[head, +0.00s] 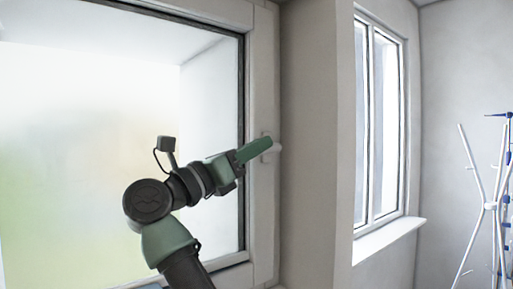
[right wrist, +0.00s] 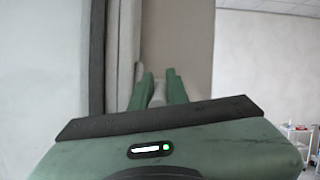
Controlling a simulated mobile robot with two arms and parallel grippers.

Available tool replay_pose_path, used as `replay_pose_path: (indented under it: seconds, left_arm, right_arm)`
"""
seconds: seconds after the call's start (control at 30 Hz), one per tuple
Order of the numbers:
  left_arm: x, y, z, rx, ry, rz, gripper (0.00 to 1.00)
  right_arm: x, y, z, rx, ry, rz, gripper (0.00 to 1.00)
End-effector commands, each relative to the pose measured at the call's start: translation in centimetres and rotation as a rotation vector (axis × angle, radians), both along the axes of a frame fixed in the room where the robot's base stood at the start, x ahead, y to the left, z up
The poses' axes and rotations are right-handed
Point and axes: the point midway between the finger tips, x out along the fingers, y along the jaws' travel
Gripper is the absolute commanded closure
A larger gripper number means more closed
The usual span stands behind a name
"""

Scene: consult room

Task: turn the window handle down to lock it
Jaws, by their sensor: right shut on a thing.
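The white window handle (head: 277,147) sits on the right-hand frame of the large window, and its visible end points sideways to the right. My right gripper (head: 265,146) reaches across the glass from below, with its green fingers at the handle and hiding part of it. In the right wrist view the pale handle (right wrist: 158,93) shows between the two green fingers of the right gripper (right wrist: 159,75), which is shut on it. My left gripper is not in view.
The large window pane (head: 90,130) fills the left of the head view. A wall corner and a second window (head: 378,120) with a sill (head: 388,238) stand to the right. A white coat stand (head: 490,206) is at the far right. A small trolley (right wrist: 300,138) shows in the right wrist view.

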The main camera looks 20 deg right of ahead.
Motion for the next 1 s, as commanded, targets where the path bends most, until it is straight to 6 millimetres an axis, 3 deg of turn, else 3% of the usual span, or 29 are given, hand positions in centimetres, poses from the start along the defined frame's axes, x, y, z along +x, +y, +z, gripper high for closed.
replay_pose_path:
  seconds: [1.0]
  left_arm:
    - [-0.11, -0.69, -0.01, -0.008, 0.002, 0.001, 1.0]
  right_arm:
    - [-0.03, -0.18, 0.0, -0.001, 0.001, -0.007, 1.0]
